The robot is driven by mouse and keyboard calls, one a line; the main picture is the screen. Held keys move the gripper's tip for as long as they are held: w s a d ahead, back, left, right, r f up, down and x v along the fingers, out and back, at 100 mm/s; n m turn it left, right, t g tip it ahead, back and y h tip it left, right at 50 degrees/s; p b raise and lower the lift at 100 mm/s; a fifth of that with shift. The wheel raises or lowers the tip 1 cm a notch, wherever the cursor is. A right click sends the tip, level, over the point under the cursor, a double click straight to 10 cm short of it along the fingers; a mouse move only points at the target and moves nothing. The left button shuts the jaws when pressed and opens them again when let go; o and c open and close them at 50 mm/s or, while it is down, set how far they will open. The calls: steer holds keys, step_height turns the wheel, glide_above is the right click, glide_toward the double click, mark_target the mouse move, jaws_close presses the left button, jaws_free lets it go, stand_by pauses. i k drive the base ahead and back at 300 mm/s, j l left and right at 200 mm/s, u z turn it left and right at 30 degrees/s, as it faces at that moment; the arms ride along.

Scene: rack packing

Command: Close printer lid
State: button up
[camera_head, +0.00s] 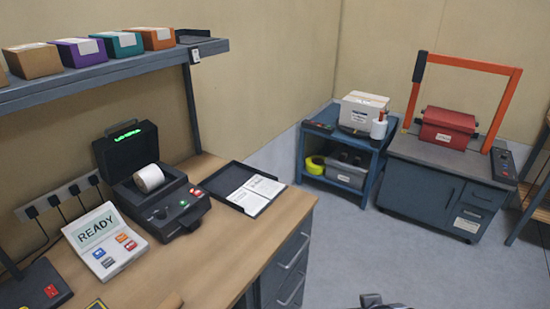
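The black label printer (185,212) stands on the wooden desk at the left. Its lid (108,150) is open, standing up at the back, with small green lettering on its inner face. A white paper roll (149,178) sits in the printer's bay, below and in front of the raised lid. Red and green buttons show on the printer's front. A small grey and black part (385,302) at the bottom edge, right of the desk, seems to be the top of my gripper or arm. It is far from the lid, and its fingers are cut off by the frame.
A white panel reading READY (105,254) stands left of the printer; a black tray (226,181) with papers lies to its right. A shelf (100,84) with several boxes hangs above. A blue cart (334,139) and an orange-handled machine (445,145) stand beyond open floor.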

mark_target(119, 155)
steer(key=k+j, duration=0.1)
steer(key=k+l, duration=0.1)
steer(key=l, duration=0.15)
steer(key=u, duration=1.25)
